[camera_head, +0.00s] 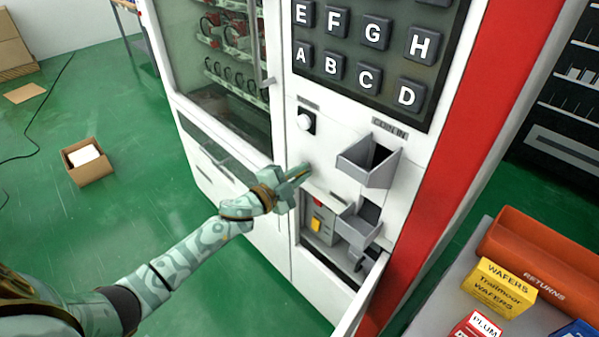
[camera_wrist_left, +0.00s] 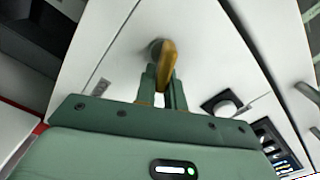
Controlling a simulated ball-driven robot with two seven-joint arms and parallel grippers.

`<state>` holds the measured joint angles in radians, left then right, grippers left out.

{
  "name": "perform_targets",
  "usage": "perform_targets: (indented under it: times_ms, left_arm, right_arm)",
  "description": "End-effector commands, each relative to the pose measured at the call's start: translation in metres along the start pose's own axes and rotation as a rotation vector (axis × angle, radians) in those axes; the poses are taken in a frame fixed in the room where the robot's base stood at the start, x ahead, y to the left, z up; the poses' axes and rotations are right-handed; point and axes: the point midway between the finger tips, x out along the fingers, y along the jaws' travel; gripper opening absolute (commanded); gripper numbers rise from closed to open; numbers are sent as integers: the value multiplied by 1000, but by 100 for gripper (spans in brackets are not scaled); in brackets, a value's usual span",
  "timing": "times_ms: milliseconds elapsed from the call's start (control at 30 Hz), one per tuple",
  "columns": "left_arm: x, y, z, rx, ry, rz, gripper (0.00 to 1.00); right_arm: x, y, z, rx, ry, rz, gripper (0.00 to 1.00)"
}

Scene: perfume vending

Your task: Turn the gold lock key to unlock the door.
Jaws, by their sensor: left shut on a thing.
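The gold lock key (camera_wrist_left: 167,64) stands in a round lock on the white front of the vending machine (camera_head: 290,219). In the left wrist view, the fingers of my left gripper (camera_wrist_left: 163,92) are closed around the key's lower part. In the head view, my left gripper (camera_head: 303,174) reaches the machine's front left of the coin slot, and its fingers hide most of the key and lock. The glass door (camera_head: 222,75) is at the upper left of the machine and looks shut. My right gripper is not in view.
A white knob (camera_head: 305,122) sits above the lock, beside the coin-in tray (camera_head: 367,163). A lower hatch panel (camera_head: 362,296) stands open at the bottom right. A table at the lower right holds a yellow wafers box (camera_head: 499,287) and an orange returns bin (camera_head: 540,262).

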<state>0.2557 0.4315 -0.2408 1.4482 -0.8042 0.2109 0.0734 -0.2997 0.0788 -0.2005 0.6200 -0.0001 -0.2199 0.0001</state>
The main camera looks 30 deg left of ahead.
Motion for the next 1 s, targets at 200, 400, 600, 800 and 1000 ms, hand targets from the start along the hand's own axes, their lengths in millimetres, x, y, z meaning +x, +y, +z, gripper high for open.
perform_targets:
  times_ms: [200,400,600,800,1000]
  left_arm:
    - [0,7,1,191,0,3,0]
    - [-1,10,2,340,0,4,0]
    - [-1,12,3,442,-1,4,0]
    - [-1,12,3,496,-1,4,0]
    - [-1,12,3,513,0,4,0]
  right_arm:
    - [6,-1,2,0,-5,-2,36]
    - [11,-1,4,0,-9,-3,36]
    - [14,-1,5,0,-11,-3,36]
    - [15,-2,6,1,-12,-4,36]
    - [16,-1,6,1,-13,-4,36]
